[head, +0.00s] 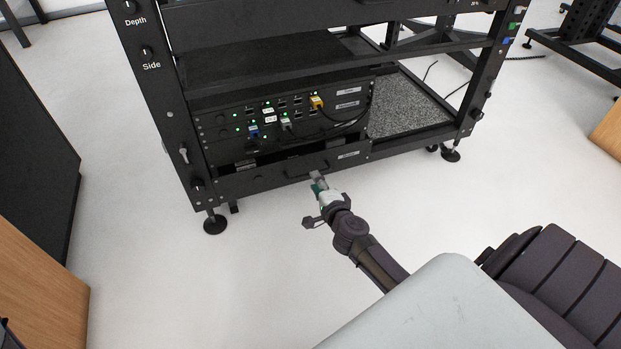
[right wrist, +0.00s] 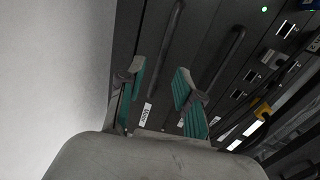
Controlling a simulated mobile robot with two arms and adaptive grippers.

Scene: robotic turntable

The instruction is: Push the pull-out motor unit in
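The motor unit (head: 270,175) is the black drawer at the bottom of the rack's stack, with a front handle and a small label. Its front panel stands out a little, and a dark gap shows above it. My right gripper (head: 317,181) is just in front of this panel, near the handle. In the right wrist view, its two teal fingers (right wrist: 157,82) are apart with nothing between them, facing the black panel, its label and a long handle (right wrist: 168,45). Whether the fingertips touch the panel is unclear. My left gripper is not in view.
Above the motor unit are black units with green lights and plugged cables (head: 285,115). The black rack frame (head: 165,110) surrounds them, with a grey speckled shelf (head: 405,105) at right. A dark cabinet (head: 35,150) stands at left. The white floor before the rack is clear.

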